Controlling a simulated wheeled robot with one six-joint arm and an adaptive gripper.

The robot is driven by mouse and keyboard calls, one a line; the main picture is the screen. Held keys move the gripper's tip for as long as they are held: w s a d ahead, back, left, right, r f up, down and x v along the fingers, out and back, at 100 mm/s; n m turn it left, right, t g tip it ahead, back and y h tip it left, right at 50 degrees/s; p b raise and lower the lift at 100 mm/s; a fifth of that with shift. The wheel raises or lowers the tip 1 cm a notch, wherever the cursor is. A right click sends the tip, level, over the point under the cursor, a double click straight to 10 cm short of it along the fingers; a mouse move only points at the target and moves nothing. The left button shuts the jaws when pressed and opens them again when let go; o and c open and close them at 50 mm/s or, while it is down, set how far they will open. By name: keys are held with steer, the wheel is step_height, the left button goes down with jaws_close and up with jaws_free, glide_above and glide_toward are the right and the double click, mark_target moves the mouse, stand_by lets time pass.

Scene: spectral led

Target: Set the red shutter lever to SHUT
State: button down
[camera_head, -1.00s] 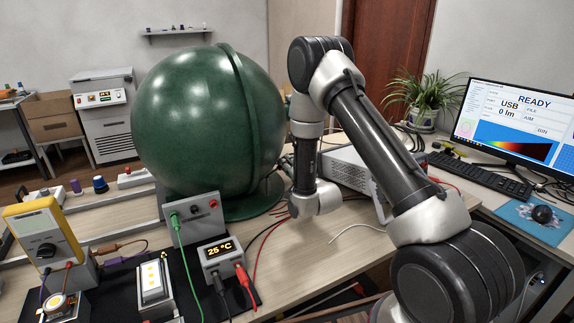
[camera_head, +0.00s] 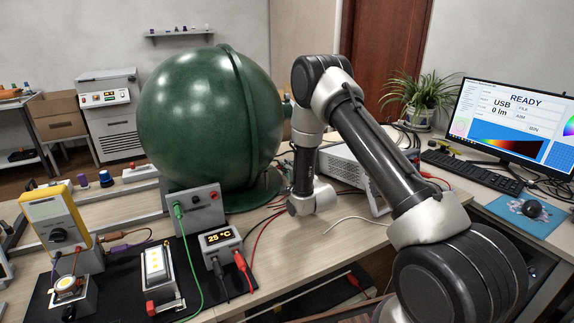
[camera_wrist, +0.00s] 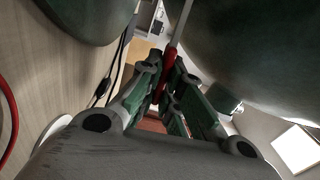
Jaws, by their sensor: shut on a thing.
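The red shutter lever (camera_wrist: 169,60) shows in the wrist view as a red grip on a pale rod, beside the green sphere (camera_wrist: 255,50). My gripper (camera_wrist: 166,86) is shut on the red grip, with green-grey fingers on both sides of it. In the head view the green sphere (camera_head: 205,120) stands on the bench. No SHUT marking is readable in either view.
Red, black and green cables cross the bench. A grey instrument (camera_head: 345,165) stands behind my arm. A monitor (camera_head: 512,120) is at the right.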

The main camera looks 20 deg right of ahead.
steer(key=shift+s+a+f+m, duration=0.1)
steer(key=shift+a+f+m, duration=0.05)
steer(key=shift+f+m, duration=1.65)
steer(key=shift+r, duration=0.15)
steer(key=c, duration=1.9)
jaws_free()
steer(key=shift+o, duration=0.2)
steer(key=shift+m, duration=0.3)
steer(key=v, duration=1.2)
steer(key=shift+r, duration=0.1)
